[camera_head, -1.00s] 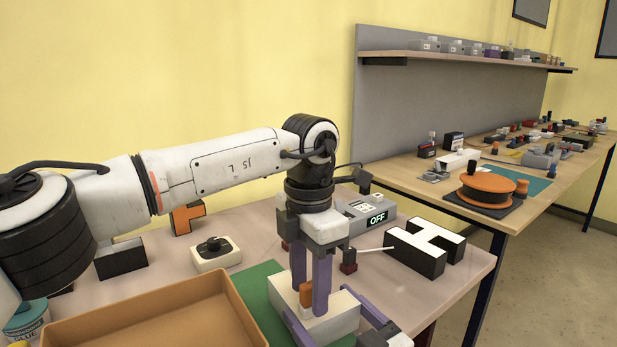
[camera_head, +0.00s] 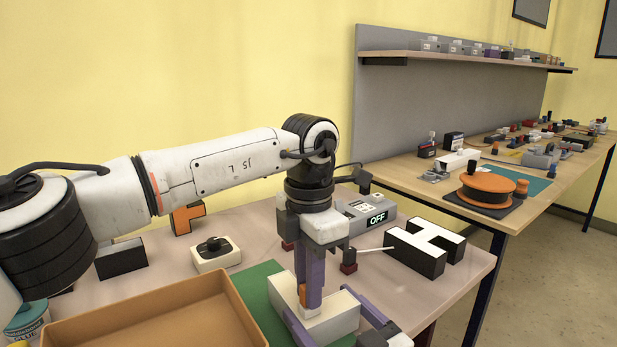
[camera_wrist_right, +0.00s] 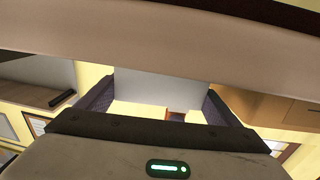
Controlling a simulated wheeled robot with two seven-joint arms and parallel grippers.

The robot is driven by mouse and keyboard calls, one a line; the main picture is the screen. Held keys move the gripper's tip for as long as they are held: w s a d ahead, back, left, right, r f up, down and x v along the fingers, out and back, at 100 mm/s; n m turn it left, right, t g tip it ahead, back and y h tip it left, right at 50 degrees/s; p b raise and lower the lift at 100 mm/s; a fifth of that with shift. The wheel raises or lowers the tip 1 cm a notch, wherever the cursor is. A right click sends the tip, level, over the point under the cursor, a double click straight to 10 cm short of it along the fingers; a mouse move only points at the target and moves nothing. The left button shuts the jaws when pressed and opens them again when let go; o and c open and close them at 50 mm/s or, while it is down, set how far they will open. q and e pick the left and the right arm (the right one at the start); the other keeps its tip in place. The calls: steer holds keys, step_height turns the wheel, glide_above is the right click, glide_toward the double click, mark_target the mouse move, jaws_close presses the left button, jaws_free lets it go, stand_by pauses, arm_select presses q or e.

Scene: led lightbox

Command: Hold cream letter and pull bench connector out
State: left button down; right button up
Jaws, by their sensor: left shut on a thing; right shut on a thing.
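The cream letter (camera_head: 343,314) is a pale block lying on the green mat (camera_head: 254,287) at the front of the table. My left gripper (camera_head: 311,308) points down over it, its purple fingers shut on the small orange bench connector (camera_head: 302,292), which is mostly hidden by the fingers. My right gripper (camera_head: 325,308) reaches in from the bottom edge, one purple finger on each side of the cream letter, and is shut on it. In the right wrist view, its two fingers flank a pale surface (camera_wrist_right: 155,106).
A brown tray (camera_head: 150,318) stands at the front left. A grey box reading OFF (camera_head: 372,216) and a white-topped black letter H (camera_head: 426,246) stand behind and right. A cream block with a black knob (camera_head: 215,254) and an orange letter (camera_head: 187,218) are further left.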

arm_select(q)
steer(key=shift+r, duration=0.15)
steer(key=shift+r, duration=2.85)
arm_select(e)
steer(key=o, duration=1)
steer(key=shift+o, duration=0.2)
